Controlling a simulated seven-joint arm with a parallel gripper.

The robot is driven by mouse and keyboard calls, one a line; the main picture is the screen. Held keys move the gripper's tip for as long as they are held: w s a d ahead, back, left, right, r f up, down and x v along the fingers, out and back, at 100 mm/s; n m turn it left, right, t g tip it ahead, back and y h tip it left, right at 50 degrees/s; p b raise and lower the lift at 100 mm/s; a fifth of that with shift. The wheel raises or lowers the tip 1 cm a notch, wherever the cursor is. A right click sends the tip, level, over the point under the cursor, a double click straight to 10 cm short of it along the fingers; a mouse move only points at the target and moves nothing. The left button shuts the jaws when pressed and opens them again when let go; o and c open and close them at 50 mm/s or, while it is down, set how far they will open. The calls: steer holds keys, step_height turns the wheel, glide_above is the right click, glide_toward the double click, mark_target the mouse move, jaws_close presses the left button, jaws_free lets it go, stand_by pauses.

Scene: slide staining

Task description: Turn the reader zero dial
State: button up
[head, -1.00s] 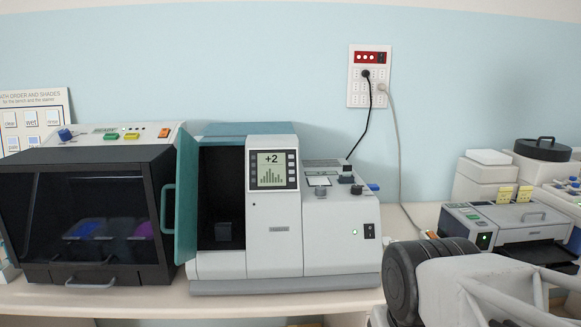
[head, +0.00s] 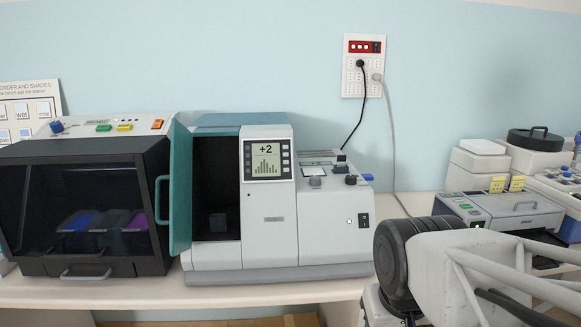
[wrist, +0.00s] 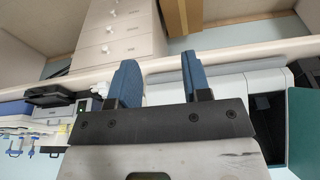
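The reader (head: 275,235) is a grey and teal machine on the bench, with its teal door open on the left. Its screen (head: 266,161) reads +2 above a bar graph. Several small controls sit on its lower right top: a grey knob (head: 315,181), dark knobs (head: 341,168) and a blue part (head: 367,177). I cannot tell which is the zero dial. My gripper (wrist: 158,60) shows in the wrist view with its two blue fingers apart and nothing between them. It is outside the head view, and none of these controls can be made out in the wrist view.
A dark-windowed stainer (head: 90,215) stands left of the reader. A printer-like device (head: 505,209) and white containers (head: 483,160) stand to the right. Cords hang from the wall outlet (head: 363,65) behind the reader. White drawers (wrist: 115,35) show in the wrist view.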

steer(key=o, duration=0.3)
steer(key=w+r+m, duration=0.1)
steer(key=w+r, duration=0.1)
steer(key=w, duration=0.2)
steer(key=w+r, duration=0.2)
steer(key=w, duration=0.2)
steer(key=w+r+m, duration=0.1)
steer(key=w+r, duration=0.2)
steer(key=w, duration=0.1)
steer(key=shift+w+a+m+g, duration=0.2)
steer(key=shift+w+m+g, duration=0.05)
steer(key=shift+m+g, duration=0.05)
step_height(320, 180, up, 5)
steer(key=m+g, duration=0.1)
steer(key=m, duration=0.7)
glide_above(315, 178)
steer(key=shift+s+d+y, duration=0.25)
steer(key=shift+s+y, duration=0.05)
steer(key=shift+s, duration=0.1)
steer(key=shift+w+f, duration=0.1)
steer(key=shift+w, duration=0.3)
steer(key=shift+f+g, duration=0.1)
steer(key=shift+g, duration=0.2)
steer(key=shift+w+a+f, duration=0.1)
steer(key=shift+f, duration=1.8)
steer(key=shift+w+a+f, duration=0.1)
steer(key=shift+f, duration=1.8)
steer(key=c, duration=0.9)
